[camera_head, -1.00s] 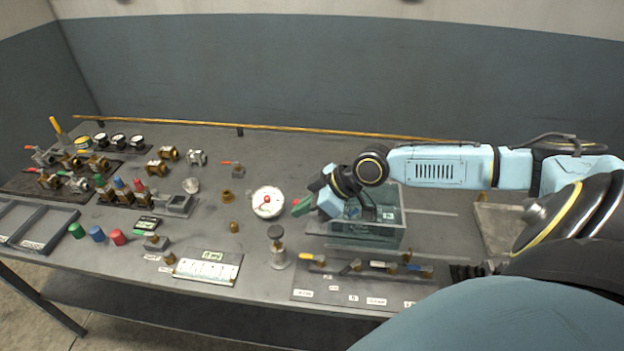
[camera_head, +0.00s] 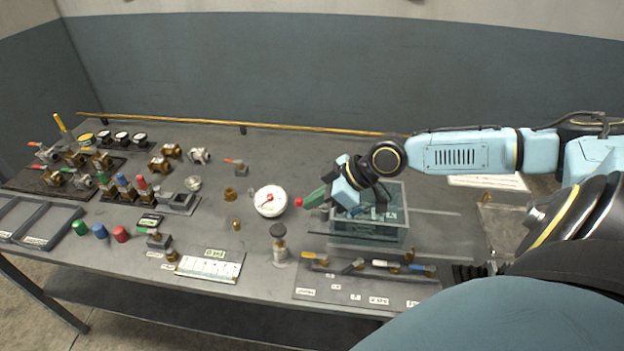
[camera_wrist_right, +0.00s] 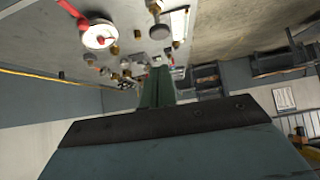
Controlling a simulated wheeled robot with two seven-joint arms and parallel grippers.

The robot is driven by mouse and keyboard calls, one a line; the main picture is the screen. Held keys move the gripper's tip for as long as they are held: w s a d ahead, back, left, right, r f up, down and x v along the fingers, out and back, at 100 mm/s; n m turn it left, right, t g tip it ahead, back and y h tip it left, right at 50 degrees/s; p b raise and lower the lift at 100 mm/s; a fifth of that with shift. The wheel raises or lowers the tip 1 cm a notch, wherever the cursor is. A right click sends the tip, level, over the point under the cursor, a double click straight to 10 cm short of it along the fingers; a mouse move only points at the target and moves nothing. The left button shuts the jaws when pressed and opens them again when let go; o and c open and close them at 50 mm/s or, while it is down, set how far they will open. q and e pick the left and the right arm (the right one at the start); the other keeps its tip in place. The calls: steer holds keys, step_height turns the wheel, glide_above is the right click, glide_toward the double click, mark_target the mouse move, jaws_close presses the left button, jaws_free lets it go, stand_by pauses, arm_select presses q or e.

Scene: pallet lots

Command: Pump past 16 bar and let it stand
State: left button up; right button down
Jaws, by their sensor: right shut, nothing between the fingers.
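A white round gauge (camera_head: 270,201) with a red needle stands mid-table; its reading is too small to tell. It also shows at the upper left of the right wrist view (camera_wrist_right: 99,37), with a red rod (camera_wrist_right: 70,9) beside it. My left gripper is out of view.
Valves (camera_head: 103,160) and small gauges (camera_head: 122,138) crowd the table's left. Red, blue and green caps (camera_head: 100,231) stand near the front edge. A white labelled card (camera_head: 210,265) and a dark tool panel (camera_head: 352,283) lie in front. A yellow rail (camera_head: 270,127) runs along the back.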

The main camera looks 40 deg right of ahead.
steer(key=shift+a, duration=0.1)
steer(key=shift+r+b, duration=1.2)
steer(key=shift+r, duration=0.45)
steer(key=shift+w, duration=0.1)
glide_above(273, 227)
steer(key=s+d, duration=0.2)
step_height(273, 227, down, 7)
steer(key=shift+s+a+r+p, duration=0.1)
steer(key=shift+a+p, duration=0.05)
steer(key=shift+p, duration=0.15)
step_height(273, 227, down, 4)
steer(key=shift+r, duration=0.2)
steer(key=shift+f, duration=0.35)
